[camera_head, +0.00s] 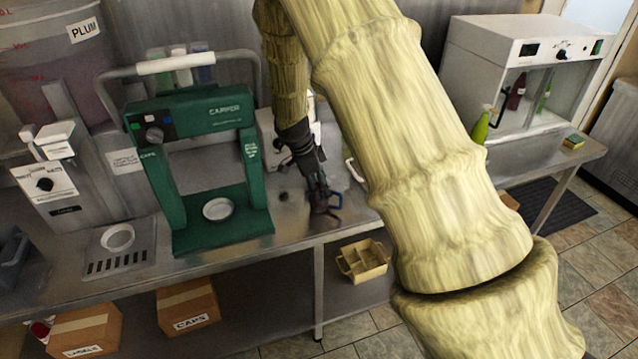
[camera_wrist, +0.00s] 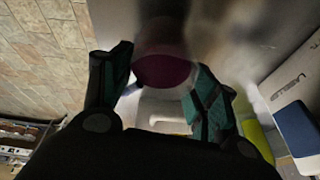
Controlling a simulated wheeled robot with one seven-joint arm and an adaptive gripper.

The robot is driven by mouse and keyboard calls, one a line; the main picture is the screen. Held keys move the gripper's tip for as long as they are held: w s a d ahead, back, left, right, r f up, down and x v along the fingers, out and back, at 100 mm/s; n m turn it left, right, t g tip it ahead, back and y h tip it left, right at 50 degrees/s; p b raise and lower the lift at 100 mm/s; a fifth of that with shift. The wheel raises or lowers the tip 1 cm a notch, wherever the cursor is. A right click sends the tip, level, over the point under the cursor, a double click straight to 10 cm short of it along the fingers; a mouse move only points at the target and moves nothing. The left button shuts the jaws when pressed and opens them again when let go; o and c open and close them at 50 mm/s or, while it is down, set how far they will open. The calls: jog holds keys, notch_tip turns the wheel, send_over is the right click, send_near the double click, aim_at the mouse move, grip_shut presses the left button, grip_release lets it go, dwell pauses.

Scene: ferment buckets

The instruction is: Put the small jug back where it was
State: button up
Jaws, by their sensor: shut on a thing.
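In the wrist view my gripper (camera_wrist: 163,75) has its two teal-padded fingers around a dark see-through vessel with a round magenta patch (camera_wrist: 162,71), apparently the small jug. A pale curved piece (camera_wrist: 165,108), perhaps its handle, lies between the fingers nearer my palm. In the head view my gripper (camera_head: 326,203) hangs low over the steel bench near its front edge, right of the green CARPER press. The jug cannot be made out clearly there. I cannot tell whether it touches the bench.
The green press (camera_head: 213,165) holds a small white dish (camera_head: 218,208). A white machine (camera_head: 268,145) stands behind my gripper. A white cabinet (camera_head: 518,82) and a green bottle (camera_head: 481,127) stand at the right. My arm hides the middle.

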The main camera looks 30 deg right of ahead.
jog(key=o, duration=1.7)
jog(key=shift+f, duration=0.15)
jog(key=b+v, duration=0.2)
jog(key=v, duration=0.5)
jog(key=shift+r, duration=0.45)
jog(key=shift+a+f, duration=0.1)
jog(key=shift+a, duration=0.05)
